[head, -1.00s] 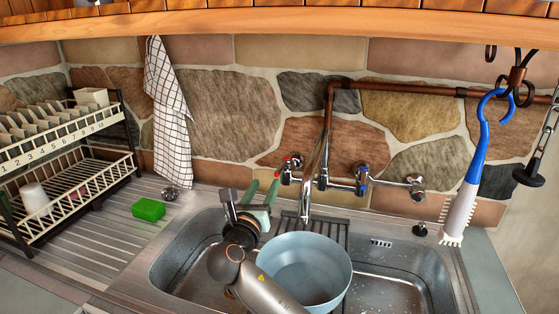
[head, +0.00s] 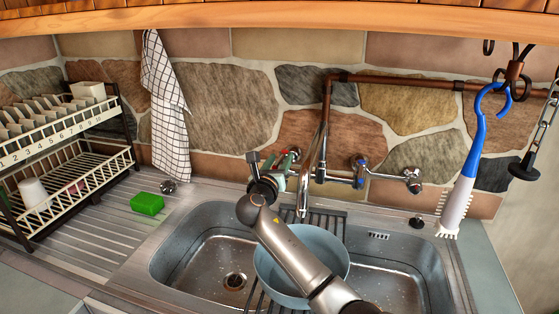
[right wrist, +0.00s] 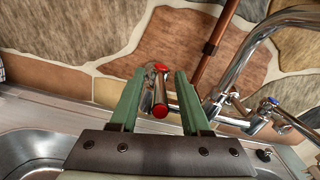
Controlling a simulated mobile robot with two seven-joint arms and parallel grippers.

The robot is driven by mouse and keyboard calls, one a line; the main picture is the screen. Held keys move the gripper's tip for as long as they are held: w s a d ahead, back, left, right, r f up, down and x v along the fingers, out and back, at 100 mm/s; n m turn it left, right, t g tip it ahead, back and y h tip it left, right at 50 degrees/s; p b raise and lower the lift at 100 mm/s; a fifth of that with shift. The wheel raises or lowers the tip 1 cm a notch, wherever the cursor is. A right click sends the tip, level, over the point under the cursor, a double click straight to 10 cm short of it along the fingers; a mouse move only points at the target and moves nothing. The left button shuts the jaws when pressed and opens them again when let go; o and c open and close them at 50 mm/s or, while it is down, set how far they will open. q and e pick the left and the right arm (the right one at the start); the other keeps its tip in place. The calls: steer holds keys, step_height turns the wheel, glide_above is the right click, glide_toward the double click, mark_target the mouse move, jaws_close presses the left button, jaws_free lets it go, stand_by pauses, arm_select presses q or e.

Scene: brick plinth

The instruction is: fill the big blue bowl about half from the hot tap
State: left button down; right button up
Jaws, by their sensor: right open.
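The big blue bowl (head: 328,252) stands upright in the sink area below the spout (head: 303,203), over dark rack bars. My right forearm crosses in front of it and hides part of its inside. No water stream shows at the spout; I cannot tell whether the bowl holds water. The red-marked hot tap (head: 294,154) is on the wall left of the spout. My right gripper (head: 280,168) is at this tap. In the right wrist view, the open green fingers (right wrist: 160,74) stand on either side of the hot tap's red-capped handle (right wrist: 160,111), with gaps visible. My left gripper is not in view.
The blue-marked tap (head: 360,168) is right of the spout. A green sponge (head: 147,204) lies on the drainer beside a dish rack (head: 75,185). A checked towel (head: 168,110) hangs behind. A blue-handled brush (head: 470,165) hangs at the right.

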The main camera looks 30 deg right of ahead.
jaws_close()
stand_by(0.4)
steer(key=shift+f, duration=0.1)
stand_by(1.0)
